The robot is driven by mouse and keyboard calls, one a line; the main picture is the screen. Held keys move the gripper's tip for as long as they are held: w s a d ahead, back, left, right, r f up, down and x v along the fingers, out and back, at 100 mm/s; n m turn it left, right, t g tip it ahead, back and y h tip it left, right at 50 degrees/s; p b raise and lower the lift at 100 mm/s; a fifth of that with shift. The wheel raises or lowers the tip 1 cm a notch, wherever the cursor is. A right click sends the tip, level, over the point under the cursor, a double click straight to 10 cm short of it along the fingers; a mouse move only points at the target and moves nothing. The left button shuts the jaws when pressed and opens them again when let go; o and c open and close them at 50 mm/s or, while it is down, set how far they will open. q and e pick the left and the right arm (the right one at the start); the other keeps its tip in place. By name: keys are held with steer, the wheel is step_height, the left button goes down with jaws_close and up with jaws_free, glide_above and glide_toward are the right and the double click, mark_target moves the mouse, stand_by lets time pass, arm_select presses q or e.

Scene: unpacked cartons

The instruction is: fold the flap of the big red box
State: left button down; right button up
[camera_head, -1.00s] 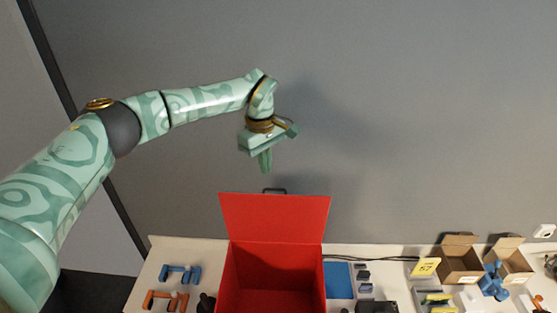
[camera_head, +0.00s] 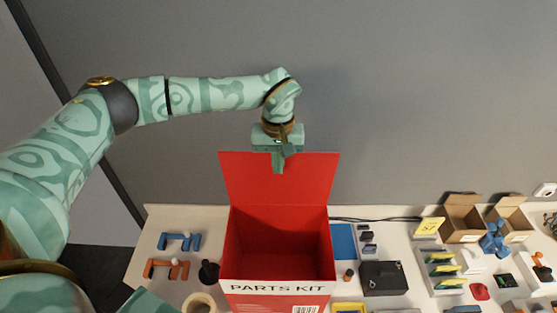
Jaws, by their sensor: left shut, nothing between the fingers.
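The big red box (camera_head: 280,287) stands on the table in the lower middle of the head view, its front marked "PARTS KIT". Its top is open and its inside looks empty. Its back flap (camera_head: 310,185) stands up, leaning back a little. Nothing is between the fingers. A pale green part of mine shows at the bottom left; my right gripper cannot be made out.
Orange and blue brackets (camera_head: 180,242) and a dark knobbed object (camera_head: 209,272) lie left of the box. To its right are a blue mat (camera_head: 344,241), a black case (camera_head: 383,278), a parts tray (camera_head: 442,272) and two small open cartons (camera_head: 462,220). A grey wall stands behind.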

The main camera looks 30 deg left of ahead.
arm_select(q)
steer(key=f+b, duration=0.4)
steer(key=f, duration=0.1)
steer(key=shift+w+f, duration=0.15)
steer(key=shift+w, duration=0.2)
steer(key=w+a, duration=0.3)
steer(key=w, duration=0.3)
step_height(320, 180, up, 10)
steer(key=s+d+p, duration=0.1)
steer(key=s+p, duration=0.1)
steer(key=p, duration=0.8)
steer(key=shift+s, duration=0.2)
steer(key=shift+d, duration=0.1)
